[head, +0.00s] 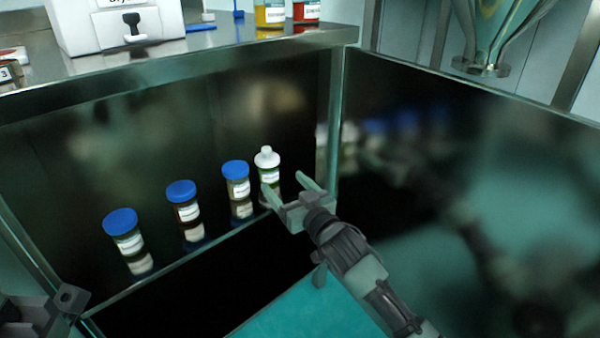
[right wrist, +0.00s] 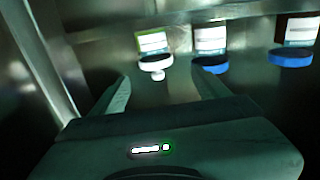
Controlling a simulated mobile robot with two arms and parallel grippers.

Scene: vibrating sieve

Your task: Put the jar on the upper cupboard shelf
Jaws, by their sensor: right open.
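On a glossy dark shelf (head: 200,258) inside the cupboard stand three jars with blue lids (head: 123,232) (head: 184,202) (head: 236,180) and a white-capped jar (head: 267,163) at the right end. All stand upright. My right gripper (head: 283,180) is open and empty, just in front of the white-capped jar. In the right wrist view the picture is upside down; the white-capped jar (right wrist: 153,50) shows ahead, between and beyond the fingertips (right wrist: 163,82), apparently untouched. A dark part of my left arm (head: 62,302) shows at the lower left; its jaws cannot be made out.
A steel top (head: 190,55) above the cupboard holds a white box (head: 112,25), a yellow jar (head: 270,14) and a red jar (head: 306,11). A dark reflective panel (head: 450,150) closes the right side. A steel post stands right of the white-capped jar.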

